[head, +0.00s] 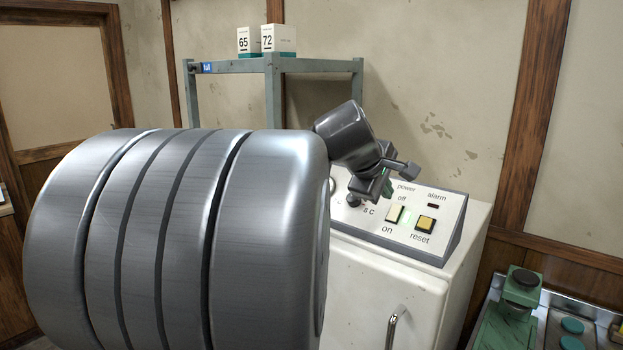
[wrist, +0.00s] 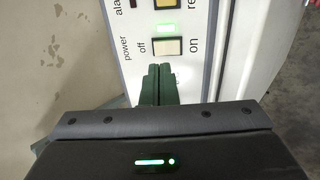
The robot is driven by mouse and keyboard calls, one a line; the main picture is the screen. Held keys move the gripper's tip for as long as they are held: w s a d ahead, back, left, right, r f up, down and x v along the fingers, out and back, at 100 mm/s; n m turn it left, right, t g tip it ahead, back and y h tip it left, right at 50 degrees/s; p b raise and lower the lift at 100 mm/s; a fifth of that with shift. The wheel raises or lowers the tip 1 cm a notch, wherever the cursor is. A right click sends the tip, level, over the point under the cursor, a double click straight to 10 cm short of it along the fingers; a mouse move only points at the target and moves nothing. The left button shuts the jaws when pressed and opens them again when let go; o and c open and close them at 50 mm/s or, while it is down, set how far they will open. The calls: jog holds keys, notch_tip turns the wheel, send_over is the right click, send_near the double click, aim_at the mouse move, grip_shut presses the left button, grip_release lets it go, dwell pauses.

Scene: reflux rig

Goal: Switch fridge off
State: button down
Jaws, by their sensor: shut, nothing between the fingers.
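The white fridge (head: 365,285) stands right of centre in the head view, with a sloped control panel (head: 450,212) on top. The cream power switch (head: 395,214) sits between the labels "off" and "on"; it also shows in the wrist view (wrist: 168,47). A lit green lamp (wrist: 165,29) is beside it. I cannot tell which way the switch is tipped. My gripper (wrist: 159,67) is shut and empty, its fingertips close beside the switch on the side away from the lamp. Contact cannot be made out. In the head view my arm hides the panel's left part.
A yellow reset button (head: 425,224) and a dark alarm lamp (head: 433,206) are right of the switch. A grey-green rack (head: 230,66) with white boxes (head: 280,38) stands behind. The fridge door handle (head: 395,325) is below. A green device (head: 522,290) stands at lower right.

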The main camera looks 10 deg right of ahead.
aim_at(398, 208)
jog(key=x, duration=0.7)
jog(key=shift+w+d+f, duration=0.2)
jog(key=shift+f, duration=0.05)
jog(key=shift+w+d+f+p, duration=0.1)
jog(key=shift+d+p, duration=0.05)
jog(key=shift+p, duration=0.15)
jog(key=shift+r+p, duration=0.65)
jog(key=shift+r, duration=0.15)
